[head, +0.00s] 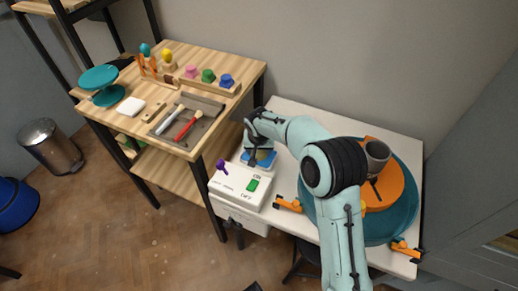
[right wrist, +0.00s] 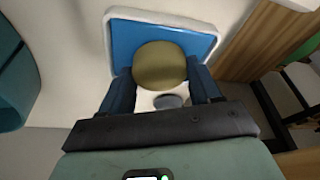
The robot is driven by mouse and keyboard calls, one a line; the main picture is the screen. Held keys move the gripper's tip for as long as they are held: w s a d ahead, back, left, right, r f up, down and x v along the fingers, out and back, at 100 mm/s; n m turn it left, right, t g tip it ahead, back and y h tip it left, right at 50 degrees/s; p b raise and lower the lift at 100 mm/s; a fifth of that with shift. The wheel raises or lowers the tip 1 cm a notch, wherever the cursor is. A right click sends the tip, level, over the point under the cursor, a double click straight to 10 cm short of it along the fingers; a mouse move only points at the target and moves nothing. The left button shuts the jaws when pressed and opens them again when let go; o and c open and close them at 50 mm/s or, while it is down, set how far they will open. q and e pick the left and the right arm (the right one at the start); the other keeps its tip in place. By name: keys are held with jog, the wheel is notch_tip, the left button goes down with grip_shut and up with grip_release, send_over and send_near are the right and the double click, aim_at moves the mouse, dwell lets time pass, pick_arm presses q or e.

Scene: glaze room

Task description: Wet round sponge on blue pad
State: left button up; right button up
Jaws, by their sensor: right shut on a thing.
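My right gripper (head: 259,152) reaches down over the white table's left end, beside the white control box. It also shows in the right wrist view (right wrist: 160,78), its two dark blue fingers shut on the sides of the round sponge (right wrist: 160,66). The sponge is olive-yellow and small; in the head view it is mostly hidden by the gripper. The blue pad (right wrist: 124,42) has a pale rim and lies beneath the sponge; it also shows in the head view (head: 270,163). I cannot tell whether the sponge touches the pad. My left gripper is not in view.
The white control box (head: 237,186) with a purple lever (head: 221,166) and a green switch (head: 252,185) stands close in front of the pad. A teal and orange wheel (head: 405,208) carries a grey-brown cup (head: 376,155). A wooden tool bench (head: 215,68) stands left.

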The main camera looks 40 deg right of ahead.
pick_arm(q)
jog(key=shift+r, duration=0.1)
pick_arm(e)
jog(key=shift+r+p, duration=2.55)
jog(key=shift+r, duration=0.95)
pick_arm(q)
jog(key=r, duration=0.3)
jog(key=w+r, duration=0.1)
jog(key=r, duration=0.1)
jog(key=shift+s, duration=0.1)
pick_arm(e)
jog(key=shift+f, duration=0.1)
